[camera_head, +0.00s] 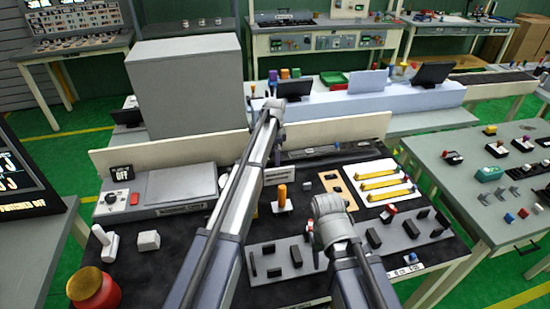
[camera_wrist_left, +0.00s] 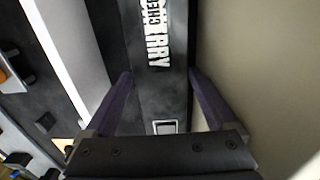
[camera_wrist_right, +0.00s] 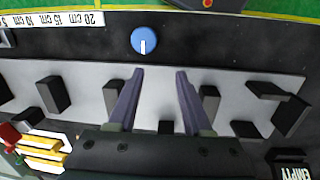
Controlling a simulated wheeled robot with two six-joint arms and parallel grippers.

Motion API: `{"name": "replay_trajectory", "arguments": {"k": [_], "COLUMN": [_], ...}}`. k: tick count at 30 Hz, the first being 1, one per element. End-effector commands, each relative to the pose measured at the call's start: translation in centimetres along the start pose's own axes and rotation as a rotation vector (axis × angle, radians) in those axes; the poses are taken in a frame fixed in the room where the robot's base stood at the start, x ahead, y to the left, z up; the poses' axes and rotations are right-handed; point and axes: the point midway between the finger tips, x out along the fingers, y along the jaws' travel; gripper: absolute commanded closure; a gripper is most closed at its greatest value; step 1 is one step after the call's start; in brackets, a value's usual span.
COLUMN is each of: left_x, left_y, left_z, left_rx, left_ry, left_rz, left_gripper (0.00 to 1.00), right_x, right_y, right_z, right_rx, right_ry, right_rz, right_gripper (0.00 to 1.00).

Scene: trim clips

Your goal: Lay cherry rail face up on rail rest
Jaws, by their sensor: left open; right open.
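The cherry rail (camera_wrist_left: 162,95) is a dark bar with white lettering ending in "RRY" in the left wrist view. It lies beside a beige board. My left gripper (camera_wrist_left: 162,82) is open, with one finger on each side of the rail; I cannot tell whether they touch it. A grey plate with several upright black blocks (camera_wrist_right: 75,80), possibly the rail rest, lies at the front. My right gripper (camera_wrist_right: 160,74) is open and empty over it.
A white plate with yellow bars (camera_head: 382,182) lies right of centre. An orange-handled tool (camera_head: 282,196) stands mid-bench. A blue knob (camera_wrist_right: 144,40) is beside the grey plate. The beige backboard (camera_head: 130,155) borders the back.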

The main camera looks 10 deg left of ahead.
Motion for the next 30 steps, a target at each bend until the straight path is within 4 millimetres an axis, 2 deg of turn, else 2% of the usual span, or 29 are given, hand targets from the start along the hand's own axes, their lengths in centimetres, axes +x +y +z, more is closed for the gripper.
{"name": "replay_trajectory", "arguments": {"k": [8, 22, 30], "left_x": [-1.4, -7.2, -7.9], "left_y": [-0.2, -0.1, -0.1], "left_z": [0.0, 0.0, 0.0], "left_rx": [-0.001, -0.001, -0.001], "left_ry": [0.0, 0.001, 0.001], "left_rz": [-0.003, -0.003, -0.003], "left_gripper": [0.0, 0.0, 0.0], "right_x": [-1.3, -7.2, -7.8], "right_y": [0.1, 0.7, 0.8], "right_z": [0.1, 0.4, 0.5], "right_rx": [0.0, -0.001, -0.002], "right_ry": [0.0, 0.0, 0.0], "right_rz": [0.0, 0.0, 0.0], "right_gripper": [0.5, 0.5, 0.5]}}
